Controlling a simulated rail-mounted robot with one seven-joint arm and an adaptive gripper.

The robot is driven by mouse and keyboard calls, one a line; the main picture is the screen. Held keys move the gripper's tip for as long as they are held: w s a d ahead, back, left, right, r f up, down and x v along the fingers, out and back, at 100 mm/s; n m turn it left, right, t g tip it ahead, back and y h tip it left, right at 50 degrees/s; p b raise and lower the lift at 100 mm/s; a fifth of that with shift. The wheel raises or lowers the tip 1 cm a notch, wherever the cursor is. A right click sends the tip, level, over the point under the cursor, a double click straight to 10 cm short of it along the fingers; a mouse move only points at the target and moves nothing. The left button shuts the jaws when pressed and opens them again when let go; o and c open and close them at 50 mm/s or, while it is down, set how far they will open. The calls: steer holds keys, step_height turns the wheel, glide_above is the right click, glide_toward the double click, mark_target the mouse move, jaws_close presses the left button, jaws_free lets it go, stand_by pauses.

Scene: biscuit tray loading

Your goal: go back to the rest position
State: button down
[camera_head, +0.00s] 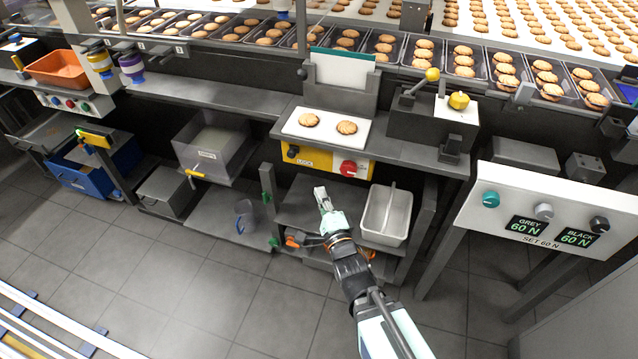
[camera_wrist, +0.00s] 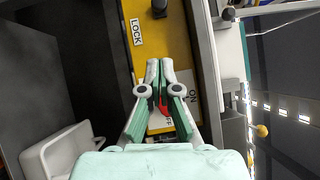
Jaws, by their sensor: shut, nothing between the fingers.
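My gripper (camera_head: 321,193) is shut and empty. In the head view it hangs in front of the lower shelf, below the yellow panel (camera_head: 322,161) with a black knob and a red knob (camera_head: 348,168). The wrist view shows the closed fingers (camera_wrist: 160,75) in front of the yellow panel marked LOCK (camera_wrist: 136,32). The fingers partly hide the red knob (camera_wrist: 163,107) there. I cannot tell from the wrist view how far the fingertips are from the panel.
A white divided bin (camera_head: 386,215) stands on the shelf right of my gripper. Two biscuits lie on a white plate (camera_head: 325,127) above the panel. A control box (camera_head: 545,208) reading 60 N is at right. Floor (camera_head: 220,290) at front left is clear.

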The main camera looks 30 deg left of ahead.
steer(key=shift+s+d, duration=0.15)
steer(key=shift+d, duration=0.05)
stand_by(0.6)
